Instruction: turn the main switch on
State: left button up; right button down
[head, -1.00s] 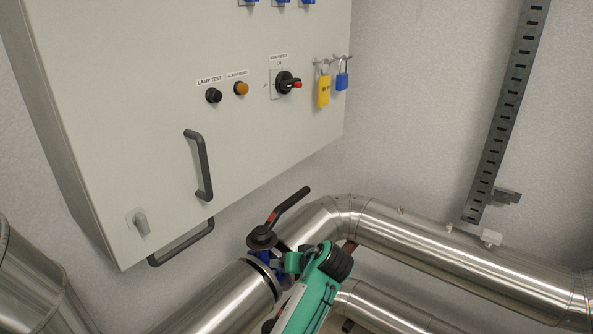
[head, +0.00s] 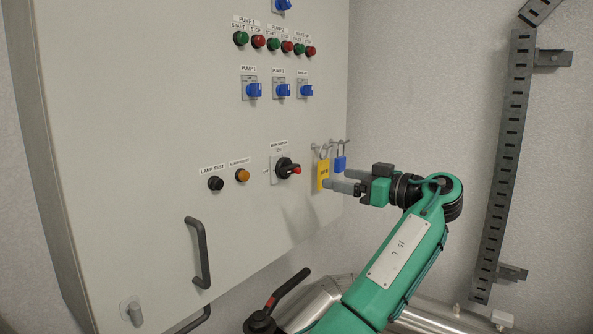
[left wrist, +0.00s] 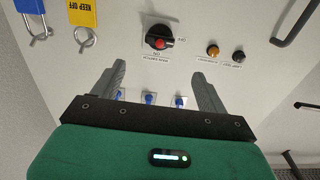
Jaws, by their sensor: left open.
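The main switch (head: 285,167) is a black rotary knob with a red tip on a grey plate on the cabinet door. In the head view its red tip points right, and small ON and OFF marks sit above and left of it. My left gripper (head: 337,180) is open and empty to the right of the switch, in front of the padlocks. The left wrist view is upside down; there the switch (left wrist: 158,37) lies just beyond the gap between the open fingers (left wrist: 158,72), apart from them. My right gripper is not in view.
A yellow tag (head: 323,174) and a blue padlock (head: 340,163) hang right of the switch, close to the fingers. Black (head: 215,184) and orange (head: 242,175) buttons are to its left. Blue selectors (head: 282,90) sit above, a door handle (head: 198,252) lower left, steel pipes below.

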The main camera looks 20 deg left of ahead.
aim_at(300, 170)
pick_arm(q)
jog(key=p+x, duration=0.7)
jog(key=x, duration=0.5)
jog(key=shift+w+a, duration=0.1)
jog(key=shift+a, duration=0.1)
jog(key=shift+w+a+f, duration=0.1)
jog(key=shift+w+a, duration=0.05)
jog(key=shift+a, duration=0.25)
jog(key=c, duration=1)
